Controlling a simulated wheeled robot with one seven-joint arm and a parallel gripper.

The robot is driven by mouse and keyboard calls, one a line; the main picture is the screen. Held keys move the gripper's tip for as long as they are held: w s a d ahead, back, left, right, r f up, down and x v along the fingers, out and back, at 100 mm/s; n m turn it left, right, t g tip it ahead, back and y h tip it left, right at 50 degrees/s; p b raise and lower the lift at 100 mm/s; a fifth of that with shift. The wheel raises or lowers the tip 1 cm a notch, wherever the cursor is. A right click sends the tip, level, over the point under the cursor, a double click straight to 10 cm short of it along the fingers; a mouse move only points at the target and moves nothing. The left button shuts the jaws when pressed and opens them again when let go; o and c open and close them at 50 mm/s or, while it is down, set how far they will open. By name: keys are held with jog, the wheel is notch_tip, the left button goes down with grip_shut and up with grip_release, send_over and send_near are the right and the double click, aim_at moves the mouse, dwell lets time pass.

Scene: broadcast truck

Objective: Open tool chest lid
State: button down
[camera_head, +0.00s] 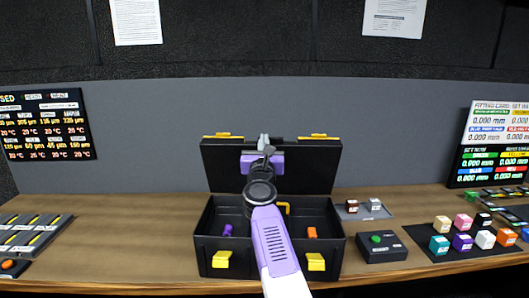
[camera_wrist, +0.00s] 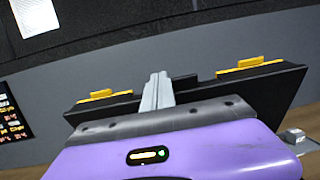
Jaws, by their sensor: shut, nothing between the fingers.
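The black tool chest (camera_head: 336,245) stands on the wooden counter with yellow latches on its front. Its lid (camera_head: 312,165) is raised at the back and stands roughly upright, with yellow catches along its top edge. In the wrist view the lid (camera_wrist: 270,95) spans the picture just beyond my gripper. My gripper (camera_head: 263,142) is shut and empty, in front of the lid near the middle of its top edge. It also shows in the wrist view (camera_wrist: 157,88). I cannot tell whether its fingertips touch the lid. My arm hides the middle of the chest's inside.
A purple item (camera_head: 228,230) and an orange item (camera_head: 312,232) lie inside the chest. To its right are a black box with a green button (camera_head: 382,246) and a dark mat with several coloured cubes (camera_head: 440,262). A tray (camera_head: 45,250) lies at left.

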jog(key=shift+g, duration=0.8)
jog(key=shift+w+d+r+p, duration=0.1)
jog(key=shift+w+r+p, duration=0.25)
jog(key=shift+w, duration=0.75)
jog(key=shift+w+d+r+p, duration=0.1)
jog(key=shift+w+r, duration=0.4)
jog(key=shift+w, duration=0.6)
